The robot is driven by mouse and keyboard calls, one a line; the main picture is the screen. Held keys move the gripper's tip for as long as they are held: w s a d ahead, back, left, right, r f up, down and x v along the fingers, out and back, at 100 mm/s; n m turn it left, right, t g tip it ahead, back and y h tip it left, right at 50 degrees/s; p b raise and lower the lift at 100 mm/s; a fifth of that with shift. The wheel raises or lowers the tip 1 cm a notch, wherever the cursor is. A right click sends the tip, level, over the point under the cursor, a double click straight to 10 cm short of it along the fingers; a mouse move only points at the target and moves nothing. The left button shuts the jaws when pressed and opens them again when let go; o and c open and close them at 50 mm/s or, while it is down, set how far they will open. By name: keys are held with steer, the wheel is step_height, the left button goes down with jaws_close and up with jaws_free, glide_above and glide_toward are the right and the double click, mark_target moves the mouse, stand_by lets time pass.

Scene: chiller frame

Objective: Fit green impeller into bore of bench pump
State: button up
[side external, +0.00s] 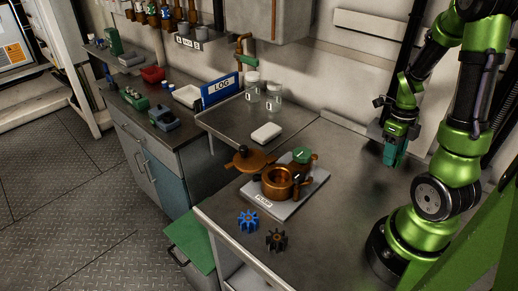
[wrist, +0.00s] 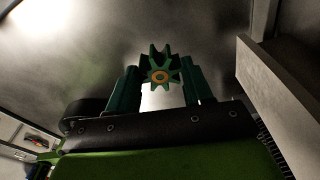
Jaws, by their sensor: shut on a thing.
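My gripper (side external: 394,158) hangs above the bench at the right, well to the right of the bench pump. In the wrist view, my gripper (wrist: 158,88) is shut on the green impeller (wrist: 148,60), which has an orange hub and sits between the fingertips. I cannot make out the impeller in the side view. The copper bench pump (side external: 276,194) stands on a pale plate labelled PUMP, with its round bore (side external: 278,176) open at the top. A copper cover with a black knob (side external: 250,160) is behind and left of the bore.
A blue impeller (side external: 248,220) and a dark impeller (side external: 276,240) lie in front of the pump. A green-topped part (side external: 302,155) stands at the pump's back. Bench between pump and gripper is clear.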

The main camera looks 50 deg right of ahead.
step_height(320, 180, up, 4)
steer(key=shift+r, duration=0.25)
steer(key=shift+r+n, duration=0.25)
steer(key=shift+n, duration=0.15)
steer(key=shift+r+n, duration=0.15)
steer(key=shift+n, duration=0.45)
steer(key=shift+w+r+n, duration=0.2)
steer(key=shift+w+n, duration=0.05)
steer(key=shift+n, duration=0.75)
steer(key=w+a+r+n+t+h, duration=0.1)
steer(key=w+a+r+n, duration=0.15)
steer(key=w+n, duration=0.65)
steer(key=w+a+r+n+t, duration=0.15)
steer(key=w+a+n, duration=0.3)
steer(key=n, duration=0.75)
steer(key=w+a+r+n, duration=0.2)
steer(key=w+a+n, duration=0.3)
steer(key=a+n, duration=0.25)
steer(key=w+a+r+n, duration=0.1)
steer(key=w+a+n, duration=0.3)
steer(key=a+n, duration=0.3)
steer(key=shift+s+a+f+m+y, duration=0.1)
steer(key=shift+s+a+f+m, duration=0.6)
steer(key=shift+f, duration=1.25)
steer(key=shift+s+a+f+m+y, duration=0.1)
steer(key=shift+s+a+f+m, duration=0.55)
steer(key=shift+f, duration=1.25)
steer(key=shift+s+a+f+m+y, duration=0.1)
steer(key=shift+s+a+f+m, duration=0.3)
steer(key=shift+a+f, duration=1.05)
